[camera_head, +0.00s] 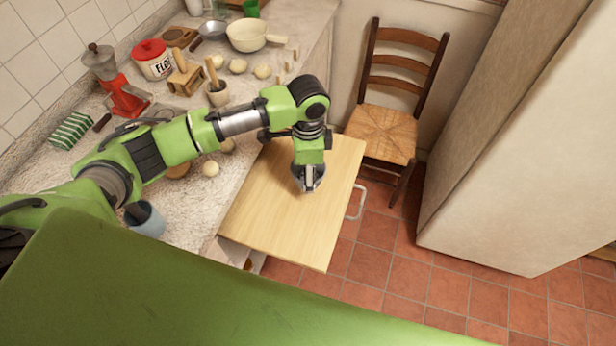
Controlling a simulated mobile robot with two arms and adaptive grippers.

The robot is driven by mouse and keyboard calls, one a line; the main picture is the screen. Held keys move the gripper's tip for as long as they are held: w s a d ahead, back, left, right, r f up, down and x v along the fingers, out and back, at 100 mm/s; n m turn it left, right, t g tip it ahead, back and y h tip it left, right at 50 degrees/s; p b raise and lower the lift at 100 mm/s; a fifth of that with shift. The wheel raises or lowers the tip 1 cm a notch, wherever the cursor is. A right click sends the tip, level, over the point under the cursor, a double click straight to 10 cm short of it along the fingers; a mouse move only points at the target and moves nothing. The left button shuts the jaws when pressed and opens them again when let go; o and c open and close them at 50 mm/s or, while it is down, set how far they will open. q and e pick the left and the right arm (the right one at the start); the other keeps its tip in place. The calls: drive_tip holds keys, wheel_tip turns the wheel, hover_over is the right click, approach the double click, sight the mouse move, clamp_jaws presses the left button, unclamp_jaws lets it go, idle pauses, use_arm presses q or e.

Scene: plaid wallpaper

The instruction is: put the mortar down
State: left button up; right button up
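My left gripper (308,180) points down over the pale wooden pull-out board (265,225), near its middle right. Its fingers are small and dark grey in this view, and I cannot tell whether they are open, shut or around something. A small pale mortar-like cup (218,97) with a wooden pestle-like stick (212,72) in it stands upright on the counter, behind my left arm and apart from the gripper. My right gripper is not in view.
The counter (185,205) holds a red grinder (126,97), a flour tin (153,62), a cream pan (248,35), a blue-grey cup (148,222) and several round pale items. A chair (385,133) stands behind the board. Much of the board's front is bare.

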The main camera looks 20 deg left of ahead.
use_arm(q)
drive_tip(key=shift+w+a+f, duration=0.1)
drive_tip(key=shift+w+f, duration=0.25)
wheel_tip(320, 180, down, 3)
drive_tip(key=shift+w+r+p, duration=0.1)
drive_tip(key=shift+w+p, duration=0.05)
drive_tip(key=shift+p, duration=0.6)
drive_tip(key=shift+f, duration=0.3)
drive_tip(key=shift+f, duration=0.15)
drive_tip(key=o, duration=1.8)
drive_tip(key=shift+c, duration=0.2)
wheel_tip(320, 180, up, 11)
drive_tip(key=b, duration=0.2)
drive_tip(key=shift+r+b, duration=0.2)
drive_tip(key=shift+b, duration=0.1)
drive_tip(key=shift+r, duration=0.45)
